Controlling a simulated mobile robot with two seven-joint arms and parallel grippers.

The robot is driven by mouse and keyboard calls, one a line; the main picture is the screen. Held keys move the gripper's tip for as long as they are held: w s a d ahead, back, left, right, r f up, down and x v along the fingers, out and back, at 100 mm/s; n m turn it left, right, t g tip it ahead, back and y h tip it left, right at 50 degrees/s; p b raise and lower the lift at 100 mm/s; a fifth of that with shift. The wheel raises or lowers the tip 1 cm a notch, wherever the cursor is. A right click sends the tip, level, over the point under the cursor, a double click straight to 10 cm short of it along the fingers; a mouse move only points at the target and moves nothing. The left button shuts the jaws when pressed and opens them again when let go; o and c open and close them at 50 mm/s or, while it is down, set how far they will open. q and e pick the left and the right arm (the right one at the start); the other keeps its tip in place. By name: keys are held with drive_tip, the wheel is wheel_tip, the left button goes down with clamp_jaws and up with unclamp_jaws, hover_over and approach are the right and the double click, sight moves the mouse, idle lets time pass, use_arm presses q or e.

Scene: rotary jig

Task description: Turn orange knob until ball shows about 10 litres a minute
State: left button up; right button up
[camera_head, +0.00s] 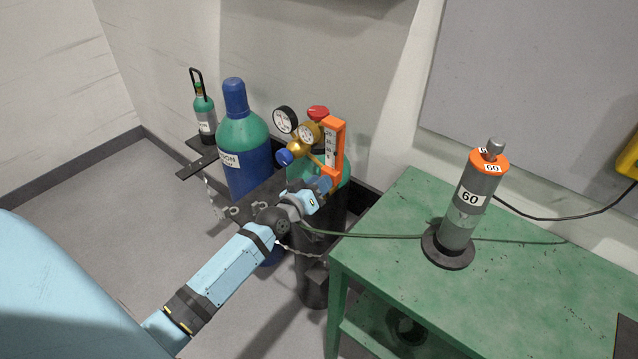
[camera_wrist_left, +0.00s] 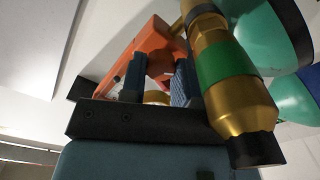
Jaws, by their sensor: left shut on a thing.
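The flowmeter (camera_head: 339,135) is an upright orange frame with a white scale, fixed to the brass regulator on a green-topped cylinder by the wall. Its scale is too small to read, and I cannot make out the ball. My left gripper (camera_head: 322,184) reaches the bottom of the flowmeter from the left. In the left wrist view the orange knob (camera_wrist_left: 160,64) sits between the two fingers of my left gripper (camera_wrist_left: 158,80), which is shut on it. The flowmeter's orange frame (camera_wrist_left: 140,47) shows behind the fingers. In the head view the gripper hides the knob. My right gripper is not in view.
Brass regulator with gauges (camera_head: 309,134), red knob (camera_head: 318,112) and blue knob (camera_head: 284,157) crowds the flowmeter's left side. A blue cylinder (camera_head: 248,175) and a small green one (camera_head: 204,112) stand left. A green bench (camera_head: 400,215) bears a grey cylinder marked 60 (camera_head: 468,205).

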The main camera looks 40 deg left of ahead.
use_arm(q)
drive_tip(key=o, duration=0.9)
drive_tip(key=shift+o, duration=0.2)
drive_tip(key=s+a, duration=0.1)
drive_tip(key=s, duration=1.2)
drive_tip(key=shift+s, duration=0.35)
drive_tip(key=s+d+f+m+g+h, duration=0.1)
drive_tip(key=s+d+f+m+g, duration=0.3)
drive_tip(key=s+d+f, duration=0.45)
drive_tip(key=s+d+f+m+g+h, duration=0.1)
drive_tip(key=s+d+f+m+g, duration=0.4)
drive_tip(key=d, duration=0.6)
wheel_tip(320, 180, up, 10)
drive_tip(key=a+t+p, duration=0.1)
drive_tip(key=t+p, duration=0.1)
drive_tip(key=p, duration=1)
drive_tip(key=shift+a+n, duration=0.15)
drive_tip(key=shift+n, duration=0.25)
